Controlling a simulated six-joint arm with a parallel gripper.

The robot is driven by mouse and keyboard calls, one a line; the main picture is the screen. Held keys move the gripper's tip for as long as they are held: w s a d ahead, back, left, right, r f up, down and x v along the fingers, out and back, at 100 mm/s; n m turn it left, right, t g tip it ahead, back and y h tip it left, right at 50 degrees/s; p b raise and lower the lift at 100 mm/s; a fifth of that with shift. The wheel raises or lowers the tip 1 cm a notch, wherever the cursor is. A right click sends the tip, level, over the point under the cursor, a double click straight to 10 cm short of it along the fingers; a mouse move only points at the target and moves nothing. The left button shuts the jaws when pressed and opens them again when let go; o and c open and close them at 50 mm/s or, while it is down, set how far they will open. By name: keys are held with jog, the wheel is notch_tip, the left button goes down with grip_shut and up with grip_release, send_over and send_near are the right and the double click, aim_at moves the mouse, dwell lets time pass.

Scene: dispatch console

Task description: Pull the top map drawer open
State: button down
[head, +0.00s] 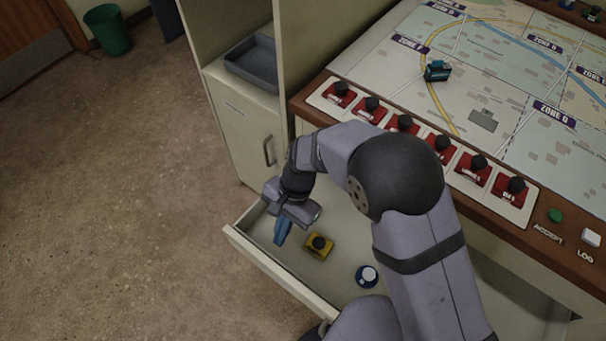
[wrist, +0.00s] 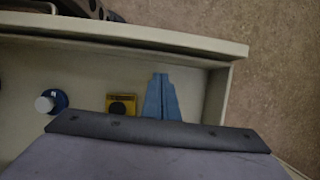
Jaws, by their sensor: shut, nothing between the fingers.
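The map drawer (head: 262,262) stands pulled out from under the console, with its cream front panel away from the cabinet and its inside showing. In the wrist view its front (wrist: 205,42) runs across the top of the picture. My gripper (head: 282,235) points down over the left end of the open drawer, behind the front panel. Its blue fingers (wrist: 161,98) are shut together with nothing between them. They appear apart from the front panel. The drawer's handle is not visible, and my arm hides part of the drawer.
In the drawer lie a yellow block with a black knob (head: 319,245) and a blue round piece with a white top (head: 367,276). A row of red switches (head: 405,124) lines the console edge above. A cabinet with a grey tray (head: 252,66) stands left. The floor in front is clear.

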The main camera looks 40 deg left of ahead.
jog(key=w+v, duration=0.1)
jog(key=v, duration=1.9)
jog(key=shift+w, duration=0.4)
